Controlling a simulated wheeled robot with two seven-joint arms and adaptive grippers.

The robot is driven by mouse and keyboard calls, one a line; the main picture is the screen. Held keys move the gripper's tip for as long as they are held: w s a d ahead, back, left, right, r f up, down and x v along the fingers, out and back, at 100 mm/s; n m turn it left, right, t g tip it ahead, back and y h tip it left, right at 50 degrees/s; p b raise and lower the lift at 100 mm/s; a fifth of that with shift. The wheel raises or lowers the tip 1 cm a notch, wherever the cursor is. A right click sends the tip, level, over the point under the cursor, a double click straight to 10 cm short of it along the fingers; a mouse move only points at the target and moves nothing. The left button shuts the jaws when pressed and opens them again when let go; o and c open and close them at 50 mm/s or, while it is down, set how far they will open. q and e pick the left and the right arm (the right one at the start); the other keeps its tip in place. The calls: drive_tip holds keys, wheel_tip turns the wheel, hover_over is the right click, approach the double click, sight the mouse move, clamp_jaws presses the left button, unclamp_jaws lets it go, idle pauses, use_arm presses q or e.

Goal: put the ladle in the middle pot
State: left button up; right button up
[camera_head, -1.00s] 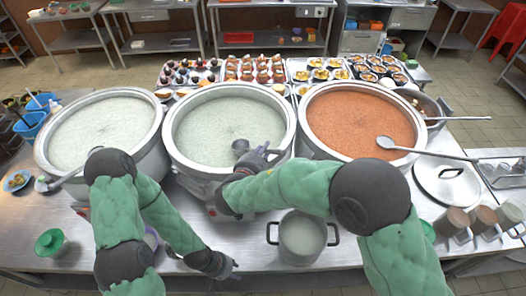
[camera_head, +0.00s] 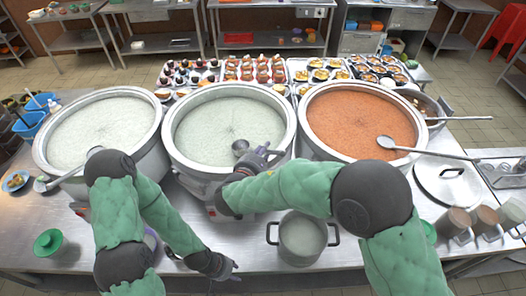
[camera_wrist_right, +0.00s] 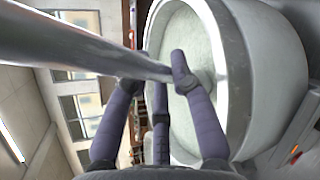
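The middle pot (camera_head: 174,153) is a large pale steel stockpot of whitish-green congee; its rim and wall also fill the right of the right wrist view (camera_wrist_right: 228,60). My right gripper (camera_head: 262,157) is at its front rim. In the right wrist view its fingers (camera_wrist_right: 158,82) close around a thick grey metal rod (camera_wrist_right: 80,42), which looks like the ladle's handle. A small grey cup-shaped piece (camera_head: 240,147) shows beside these fingers, over the pot's front edge. My left gripper (camera_head: 226,266) is low over the front counter, apparently empty; its finger opening is too small to judge.
A left pot (camera_head: 45,150) and a right pot (camera_head: 305,143) of orange congee flank the middle one. Another ladle (camera_head: 430,152) lies across the right pot's rim. A small two-handled pot (camera_head: 302,252), a lid (camera_head: 448,185) and several mugs (camera_head: 485,220) stand on the counter.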

drive_tip(key=o, duration=0.3)
drive_tip(key=v, duration=1.2)
idle(0.5)
